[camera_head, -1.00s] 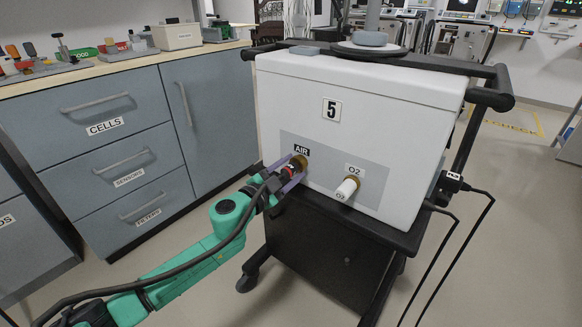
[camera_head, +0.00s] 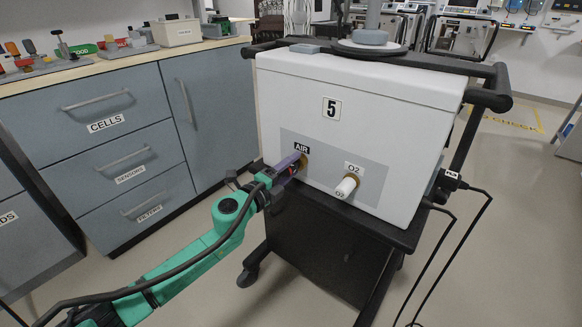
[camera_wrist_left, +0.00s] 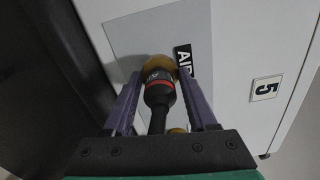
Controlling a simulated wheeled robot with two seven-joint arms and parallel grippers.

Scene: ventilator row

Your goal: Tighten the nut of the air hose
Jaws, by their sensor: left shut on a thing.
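The ventilator (camera_head: 350,110), a white box marked 5, carries the AIR port (camera_head: 303,161) on its grey front panel. My left gripper (camera_head: 292,165) is at this port, its purple fingers reaching toward the panel. In the left wrist view, the black nut of the air hose (camera_wrist_left: 160,88), with a red band and lettering, lies between the fingers of the gripper (camera_wrist_left: 161,76), which is shut on it. It meets the brass fitting of the port (camera_wrist_left: 159,66). The black hose (camera_wrist_left: 157,122) runs back from it. In the head view the fingers mostly hide the nut. My right gripper is out of view.
The O2 port with its white cap (camera_head: 346,187) sticks out to the right of the AIR port. The ventilator stands on a black cart (camera_head: 320,255). A blue-grey drawer cabinet (camera_head: 125,140) stands at the left. Black cables (camera_head: 462,240) hang at the right.

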